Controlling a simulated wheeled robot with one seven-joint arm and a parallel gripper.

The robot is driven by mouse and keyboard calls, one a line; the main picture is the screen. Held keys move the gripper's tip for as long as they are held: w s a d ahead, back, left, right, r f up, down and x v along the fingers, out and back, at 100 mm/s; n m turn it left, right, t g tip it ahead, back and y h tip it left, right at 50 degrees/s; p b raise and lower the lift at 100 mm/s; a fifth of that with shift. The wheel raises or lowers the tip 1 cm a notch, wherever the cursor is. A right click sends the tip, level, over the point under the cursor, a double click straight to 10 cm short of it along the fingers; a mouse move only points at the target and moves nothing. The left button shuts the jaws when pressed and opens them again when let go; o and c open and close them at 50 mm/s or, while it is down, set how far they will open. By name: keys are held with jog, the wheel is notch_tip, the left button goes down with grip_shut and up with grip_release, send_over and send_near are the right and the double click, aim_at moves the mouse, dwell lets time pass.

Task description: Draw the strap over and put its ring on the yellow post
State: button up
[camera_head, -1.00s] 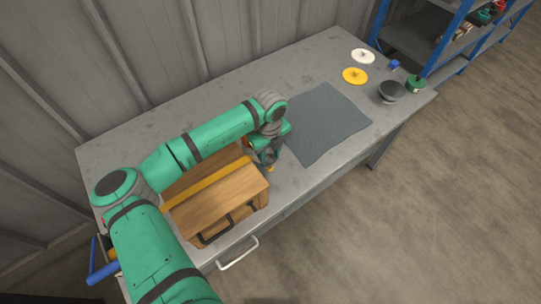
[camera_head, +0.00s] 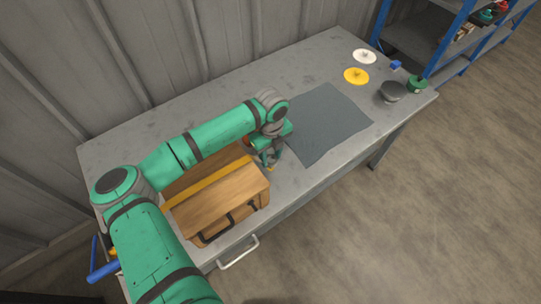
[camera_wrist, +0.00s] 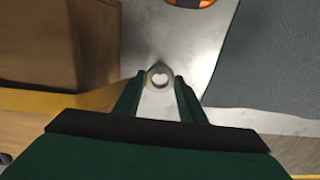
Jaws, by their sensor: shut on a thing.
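The yellow strap (camera_head: 208,182) lies across the top of a brown wooden case (camera_head: 215,208) and runs toward my gripper (camera_head: 270,163) at the case's right side. In the wrist view the strap (camera_wrist: 60,102) comes in from the left, beside the case (camera_wrist: 50,45), and reaches the fingers. My gripper (camera_wrist: 160,92) is shut on a grey metal ring (camera_wrist: 160,75), which shows between the fingertips with its hole facing the camera. A small yellow spot shows by the fingertips in the head view; I cannot tell whether it is strap or post. I cannot make out the yellow post.
A grey mat (camera_head: 328,122) lies on the table (camera_head: 215,105) right of my gripper. A yellow disc (camera_head: 356,76), a white disc (camera_head: 364,56), a dark bowl (camera_head: 392,92) and a green item (camera_head: 417,84) stand at the far right. An orange and black thing (camera_wrist: 190,3) shows in the wrist view.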

jog(key=shift+w+d+f, duration=0.15)
jog(key=shift+f, duration=0.35)
dwell(0.4)
jog(key=shift+a, duration=0.35)
dwell(0.3)
jog(key=shift+d, duration=0.35)
jog(key=shift+a, duration=0.2)
dwell(0.6)
jog(key=shift+f, duration=1.7)
dwell(0.7)
jog(key=o, duration=1.6)
jog(key=shift+c, duration=0.2)
